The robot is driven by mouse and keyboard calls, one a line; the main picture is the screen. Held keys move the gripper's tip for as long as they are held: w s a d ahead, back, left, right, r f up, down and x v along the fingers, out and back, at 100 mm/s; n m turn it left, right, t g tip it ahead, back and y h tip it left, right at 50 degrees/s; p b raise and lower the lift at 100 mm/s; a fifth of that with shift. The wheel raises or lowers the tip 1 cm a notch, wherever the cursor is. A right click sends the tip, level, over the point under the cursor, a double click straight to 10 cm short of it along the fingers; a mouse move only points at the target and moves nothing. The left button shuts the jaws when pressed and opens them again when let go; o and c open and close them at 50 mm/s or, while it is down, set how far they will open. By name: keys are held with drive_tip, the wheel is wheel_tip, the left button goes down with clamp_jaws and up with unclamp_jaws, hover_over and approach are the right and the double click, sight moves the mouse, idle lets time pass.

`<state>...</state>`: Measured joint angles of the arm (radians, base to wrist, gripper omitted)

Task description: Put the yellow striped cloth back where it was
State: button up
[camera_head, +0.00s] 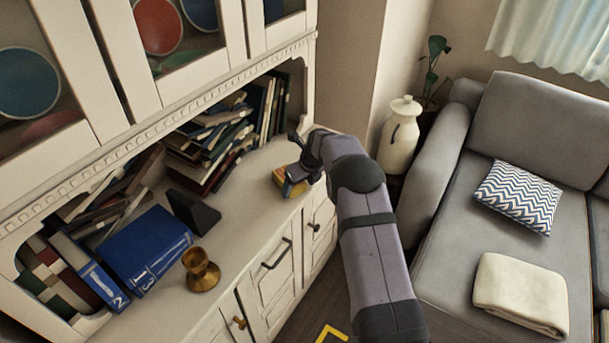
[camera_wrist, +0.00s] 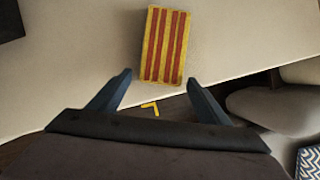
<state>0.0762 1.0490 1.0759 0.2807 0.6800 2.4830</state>
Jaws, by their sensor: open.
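The yellow striped cloth (camera_wrist: 165,47) shows in the wrist view as a small folded block with red and yellow stripes. It lies on the pale cabinet top (camera_wrist: 90,70), close to its front edge. In the head view the cloth (camera_head: 291,184) is partly hidden by my gripper (camera_head: 308,160). In the wrist view my gripper (camera_wrist: 159,82) is open and empty, with the cloth beyond its fingertips and not between them. I cannot tell the exact height of the fingertips above the top.
Books (camera_head: 212,140) lean and lie stacked at the back of the cabinet top. A dark block (camera_head: 194,212), a blue binder (camera_head: 147,248) and a brass goblet (camera_head: 201,271) stand nearer. A yellow corner mark (camera_head: 331,333) is on the floor. A white jar (camera_head: 400,138) and grey sofa (camera_head: 490,215) are right.

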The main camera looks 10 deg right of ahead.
drive_tip(key=b+v, duration=0.2)
drive_tip(key=v, duration=0.9)
drive_tip(key=shift+s+r, duration=0.15)
drive_tip(key=shift+s, duration=0.05)
drive_tip(key=s+a+f+n+g+h, duration=0.1)
drive_tip(key=s+f+n+g, duration=0.1)
drive_tip(key=s+n, duration=1.3)
drive_tip(key=s+a+f+n+g, duration=0.1)
drive_tip(key=s+n+g, duration=0.1)
drive_tip(key=s+n, duration=1.4)
drive_tip(key=s, duration=0.6)
drive_tip(key=shift+s+f+n+h, duration=0.3)
drive_tip(key=shift+s+f+h, duration=0.05)
drive_tip(key=shift+h, duration=0.05)
drive_tip(key=shift+a+r, duration=0.1)
drive_tip(key=shift+r+p, duration=0.95)
drive_tip(key=shift+p, duration=0.2)
